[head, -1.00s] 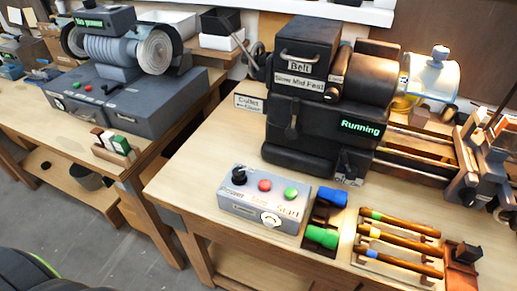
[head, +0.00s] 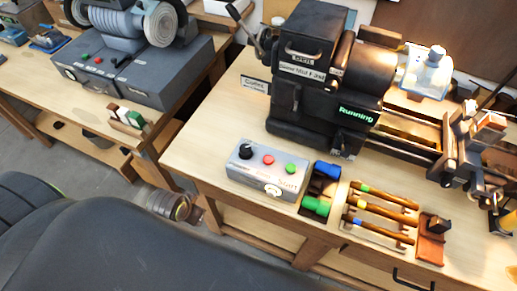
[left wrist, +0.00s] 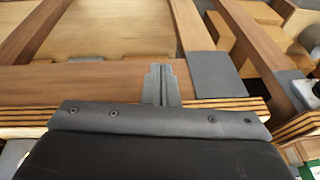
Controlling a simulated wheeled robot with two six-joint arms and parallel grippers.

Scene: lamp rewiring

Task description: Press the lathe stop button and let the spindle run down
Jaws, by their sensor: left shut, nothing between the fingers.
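The grey control box (head: 262,180) stands on the bench near its front edge in the head view. It has a black knob (head: 246,151), a red button (head: 268,160), a green button (head: 290,169) and a white dial on its front. The dark lathe (head: 310,85) stands behind it, and its green display (head: 355,114) reads "Running". My left gripper (left wrist: 161,83) shows in the left wrist view, shut and empty, in front of a wooden bench frame. Neither gripper shows in the head view.
Blue and green handled tools (head: 318,190) lie right of the box. A rack of several wooden-handled tools (head: 375,212) is farther right. A grinder (head: 120,30) stands on the left bench (head: 30,85). My dark body fills the lower left.

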